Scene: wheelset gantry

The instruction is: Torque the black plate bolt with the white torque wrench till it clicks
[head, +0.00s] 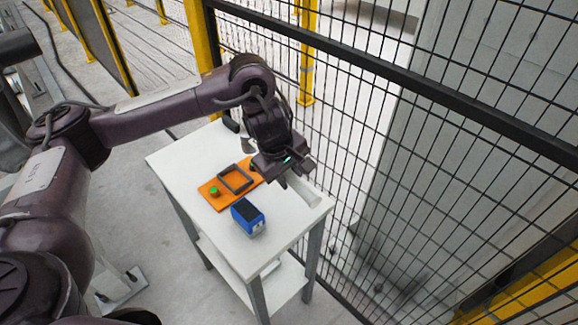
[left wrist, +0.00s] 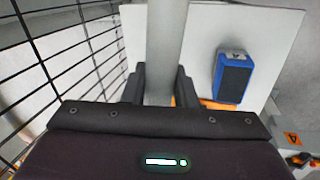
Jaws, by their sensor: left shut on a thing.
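My left gripper (head: 294,178) is over the back right part of the white table. In the left wrist view its fingers (left wrist: 160,88) stand on both sides of a pale bar, the white torque wrench (left wrist: 167,45), and are shut on it. In the head view the wrench (head: 304,190) shows beyond the gripper toward the table's right edge; the gripper hides the rest. I cannot make out whether it is lifted off the table. I cannot make out the black plate bolt in either view. My right gripper is not in view.
The white table (head: 173,159) carries an orange board (head: 208,197) with a dark square frame (head: 235,179) and a green button (head: 214,190). A blue box (head: 248,216) with a black top stands near the front. A black mesh fence (head: 420,130) rises close behind the table.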

